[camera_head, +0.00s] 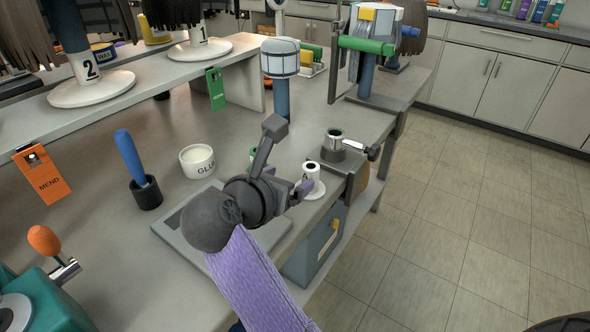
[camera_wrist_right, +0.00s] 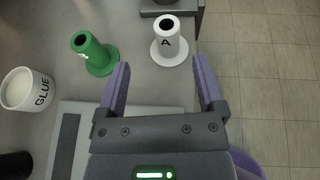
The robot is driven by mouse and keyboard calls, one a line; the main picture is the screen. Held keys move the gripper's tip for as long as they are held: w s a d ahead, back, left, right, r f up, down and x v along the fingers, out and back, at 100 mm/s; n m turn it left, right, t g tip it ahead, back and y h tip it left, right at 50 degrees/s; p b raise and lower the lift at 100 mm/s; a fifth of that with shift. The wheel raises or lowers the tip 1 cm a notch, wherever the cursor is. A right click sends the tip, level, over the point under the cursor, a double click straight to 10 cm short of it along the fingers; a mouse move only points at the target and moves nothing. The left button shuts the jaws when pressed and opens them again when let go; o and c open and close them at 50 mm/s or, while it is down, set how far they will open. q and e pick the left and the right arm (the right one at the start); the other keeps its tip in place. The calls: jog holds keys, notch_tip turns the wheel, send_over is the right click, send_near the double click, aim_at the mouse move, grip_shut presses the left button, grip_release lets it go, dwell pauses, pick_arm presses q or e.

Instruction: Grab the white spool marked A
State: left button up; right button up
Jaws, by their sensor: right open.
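The white spool marked A (camera_wrist_right: 169,45) stands upright on the grey bench, its letter facing me in the right wrist view. In the head view the white spool (camera_head: 312,172) stands near the bench's right edge, just beyond my right gripper (camera_head: 298,190), which partly covers it. My right gripper (camera_wrist_right: 160,64) is open and empty. In the wrist view the spool lies just ahead of the gap between the two purple fingers, nearer the right fingertip, and no grip on it shows. My left gripper is not in view.
A green spool (camera_wrist_right: 94,52) stands left of the white one. A glue pot (camera_head: 197,161) is farther left, with a blue-handled tool in a black holder (camera_head: 145,192). A clamp-like fixture (camera_head: 340,146) stands behind the white spool. A flat grey plate (camera_head: 178,240) lies under my right arm.

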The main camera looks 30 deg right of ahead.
aim_at(307, 176)
jog(key=b+x, duration=0.1)
jog(key=x, duration=0.1)
jog(key=b+x, duration=0.1)
jog(key=x, duration=0.2)
jog(key=s+b+x, duration=0.1)
jog(key=x, duration=0.2)
jog(key=shift+f+b, duration=0.3)
jog(key=shift+f, duration=0.05)
jog(key=shift+w+d, duration=0.1)
jog(key=shift+d, duration=0.2)
jog(key=shift+r, duration=0.15)
jog(key=c, duration=1.1)
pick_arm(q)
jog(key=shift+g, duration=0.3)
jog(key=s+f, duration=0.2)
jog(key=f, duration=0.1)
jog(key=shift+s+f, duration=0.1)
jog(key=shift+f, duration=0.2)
pick_arm(e)
grip_shut()
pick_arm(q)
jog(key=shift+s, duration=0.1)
